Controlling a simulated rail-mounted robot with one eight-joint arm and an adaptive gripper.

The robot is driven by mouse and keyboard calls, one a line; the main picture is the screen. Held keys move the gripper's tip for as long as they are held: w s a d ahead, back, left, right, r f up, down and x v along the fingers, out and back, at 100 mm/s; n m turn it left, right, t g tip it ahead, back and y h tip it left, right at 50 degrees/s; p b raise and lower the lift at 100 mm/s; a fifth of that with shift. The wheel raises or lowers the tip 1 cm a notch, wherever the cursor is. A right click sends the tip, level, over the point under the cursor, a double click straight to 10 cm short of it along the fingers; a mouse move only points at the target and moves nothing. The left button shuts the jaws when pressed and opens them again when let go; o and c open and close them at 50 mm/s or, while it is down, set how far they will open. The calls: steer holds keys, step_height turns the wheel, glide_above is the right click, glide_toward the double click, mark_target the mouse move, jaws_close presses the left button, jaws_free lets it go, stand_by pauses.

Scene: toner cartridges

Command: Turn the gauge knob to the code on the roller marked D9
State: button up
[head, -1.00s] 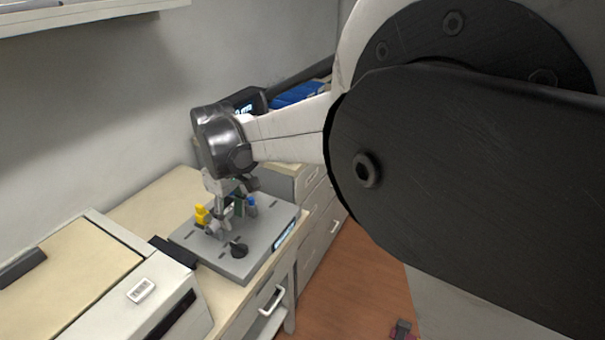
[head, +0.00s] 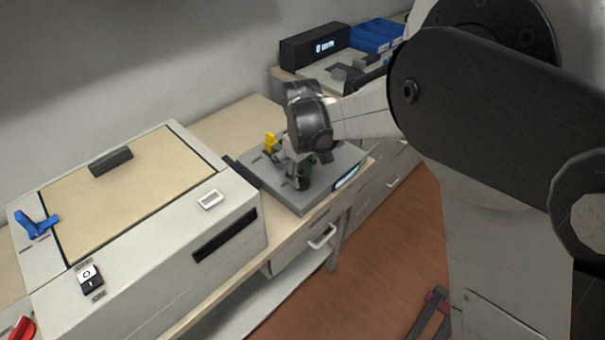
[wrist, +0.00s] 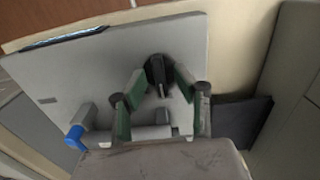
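The black gauge knob (wrist: 158,71) stands on a flat grey fixture plate (wrist: 75,80). My gripper (wrist: 160,82) is open in the wrist view, its green-padded fingertips on either side of the knob with gaps visible; I cannot tell if either touches it. In the head view my gripper (head: 299,174) is low over the same plate (head: 322,191), and my wrist and fingers partly hide the knob. A lit display (head: 346,177) is on the plate's front edge, too small to read. No roller marked D9 can be made out.
A large pale machine (head: 225,190) with a blue lever (head: 35,224) stands to the left. A black display box (head: 315,46) and blue bins (head: 376,36) are behind.

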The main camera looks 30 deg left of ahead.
jaws_close()
steer(key=shift+n+b, duration=0.3)
steer(key=n+b, duration=0.2)
steer(key=n, duration=0.1)
steer(key=shift+f+n, duration=0.1)
steer(key=shift+n, duration=0.2)
steer(key=n+b, duration=0.2)
steer(key=n, duration=0.2)
steer(key=shift+n, duration=0.4)
steer(key=shift+o, duration=0.2)
jaws_free()
steer(key=shift+r, duration=0.2)
